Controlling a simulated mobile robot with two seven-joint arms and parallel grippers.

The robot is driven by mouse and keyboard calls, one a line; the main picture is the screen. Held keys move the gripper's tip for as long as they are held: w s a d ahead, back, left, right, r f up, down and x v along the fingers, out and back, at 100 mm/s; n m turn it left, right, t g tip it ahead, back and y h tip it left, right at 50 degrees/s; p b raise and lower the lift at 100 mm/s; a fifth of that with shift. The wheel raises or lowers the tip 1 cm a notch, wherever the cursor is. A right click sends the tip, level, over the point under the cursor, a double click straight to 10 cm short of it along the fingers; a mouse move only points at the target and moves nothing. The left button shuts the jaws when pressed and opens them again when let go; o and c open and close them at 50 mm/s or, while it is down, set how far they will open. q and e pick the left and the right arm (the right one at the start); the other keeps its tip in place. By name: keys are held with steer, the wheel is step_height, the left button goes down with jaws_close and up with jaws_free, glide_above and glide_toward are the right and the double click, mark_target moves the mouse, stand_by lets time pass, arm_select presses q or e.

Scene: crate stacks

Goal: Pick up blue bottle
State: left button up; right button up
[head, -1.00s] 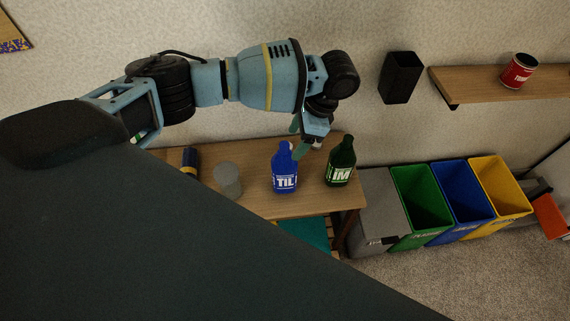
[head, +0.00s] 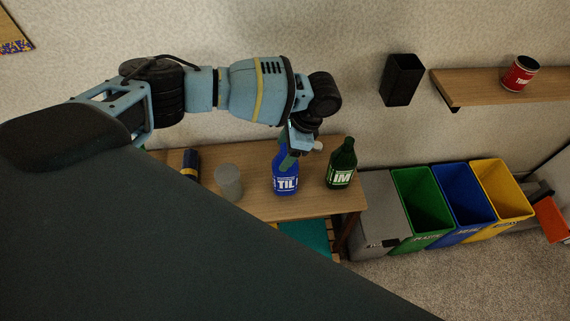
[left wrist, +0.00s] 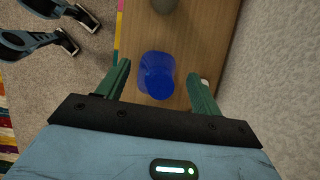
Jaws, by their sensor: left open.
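The blue bottle (head: 285,180) stands upright on a wooden table (head: 256,207) in the head view, with a white "TIL" label. In the left wrist view the blue bottle (left wrist: 156,72) shows from above, between the two green fingers. My left gripper (head: 289,160) is open at the bottle's upper part; in the left wrist view its fingers (left wrist: 158,80) lie to either side with gaps. The gripper hides part of the bottle's neck in the head view. My right gripper is not in view.
A dark green bottle (head: 342,165) stands just right of the blue one. A grey cup (head: 229,181) and a dark can (head: 190,163) stand to its left. Grey, green, blue and yellow bins (head: 422,205) stand right of the table. A shelf (head: 455,90) holds a red can (head: 520,73).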

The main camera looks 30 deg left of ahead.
arm_select(q)
steer(key=shift+x, duration=0.95)
steer(key=c, duration=0.8)
